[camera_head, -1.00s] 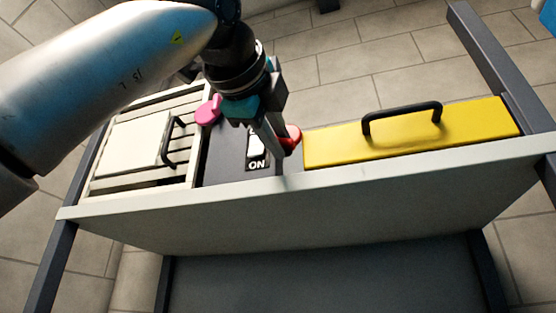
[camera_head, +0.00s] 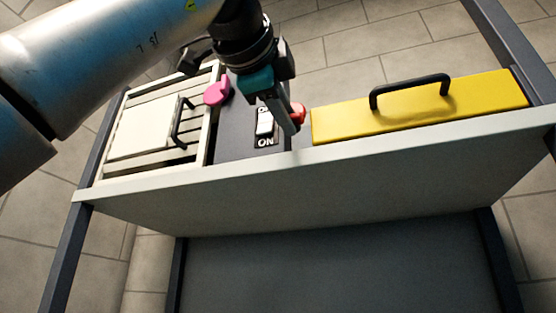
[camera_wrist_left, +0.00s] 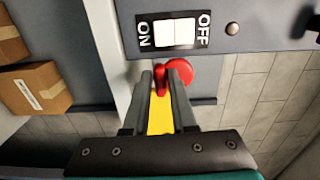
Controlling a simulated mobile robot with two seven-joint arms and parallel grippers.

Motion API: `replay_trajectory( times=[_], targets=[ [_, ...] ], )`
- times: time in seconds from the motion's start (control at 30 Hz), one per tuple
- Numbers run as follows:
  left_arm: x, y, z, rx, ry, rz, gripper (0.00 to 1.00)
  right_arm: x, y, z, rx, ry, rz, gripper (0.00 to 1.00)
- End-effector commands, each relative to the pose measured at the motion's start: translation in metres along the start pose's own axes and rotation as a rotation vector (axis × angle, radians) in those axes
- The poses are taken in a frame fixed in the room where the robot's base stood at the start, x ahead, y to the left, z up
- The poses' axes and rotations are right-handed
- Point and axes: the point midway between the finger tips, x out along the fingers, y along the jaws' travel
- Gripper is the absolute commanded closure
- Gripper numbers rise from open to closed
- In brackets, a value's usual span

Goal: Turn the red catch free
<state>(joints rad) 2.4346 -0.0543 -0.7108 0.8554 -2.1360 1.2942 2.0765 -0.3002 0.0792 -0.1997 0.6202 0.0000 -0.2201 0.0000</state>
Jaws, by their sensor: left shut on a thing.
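The red catch (camera_head: 298,114) sits at the right edge of the dark grey panel (camera_head: 236,144), beside the yellow cover. My left gripper (camera_head: 291,128) reaches down to it from above and hides part of it. In the left wrist view the red catch (camera_wrist_left: 179,73) has a round part and a raised tab, and my left gripper (camera_wrist_left: 163,80) is shut on the tab between its fingertips. The yellow cover (camera_head: 420,112) with a black handle lies to the right in the head view. My right gripper is not in view.
A white ON/OFF rocker switch (camera_head: 264,121) is just left of the gripper. A pink knob (camera_head: 217,93) and a cream slatted part (camera_head: 140,128) with a black handle lie further left. Cardboard boxes (camera_wrist_left: 35,90) show at left in the wrist view.

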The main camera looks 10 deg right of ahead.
Motion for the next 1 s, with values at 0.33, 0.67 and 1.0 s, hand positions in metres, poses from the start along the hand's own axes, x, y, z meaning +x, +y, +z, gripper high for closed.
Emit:
replay_trajectory(
  times=[0.33, 0.67, 1.0],
  targets=[
    [0.0, -0.001, 0.001, 0.0, -0.001, -0.002, 0.54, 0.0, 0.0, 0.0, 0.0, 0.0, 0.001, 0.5],
    [-0.009, 0.0, 0.0, 0.002, 0.0, -0.002, 0.54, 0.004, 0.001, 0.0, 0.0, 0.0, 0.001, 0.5],
    [-0.083, 0.002, 0.001, 0.002, -0.001, -0.006, 0.54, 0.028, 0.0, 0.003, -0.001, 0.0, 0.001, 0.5]
  ],
)
